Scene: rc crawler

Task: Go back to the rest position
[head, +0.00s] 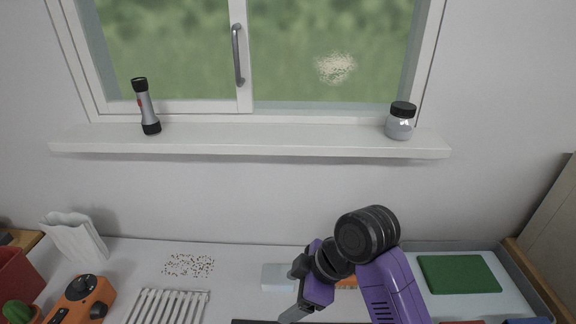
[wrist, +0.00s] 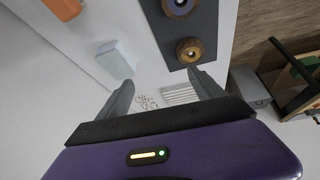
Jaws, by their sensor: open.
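My gripper (head: 290,294) is low over the right-of-centre part of the white table in the head view, at the end of my purple arm. In the wrist view my gripper (wrist: 163,85) has its two grey fingers spread wide, with nothing between them. A pale blue-white block (head: 277,277) lies on the table just behind the gripper in the head view. The block also shows in the wrist view (wrist: 117,60), left of the fingers, apart from them.
A dark strip (wrist: 212,35) carries round wheel-like parts (wrist: 190,50). Small specks (head: 188,265) and a white ribbed rack (head: 168,307) lie left. An orange controller (head: 80,300) is front left, a green mat (head: 458,273) right. A flashlight (head: 146,106) and jar (head: 400,122) stand on the sill.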

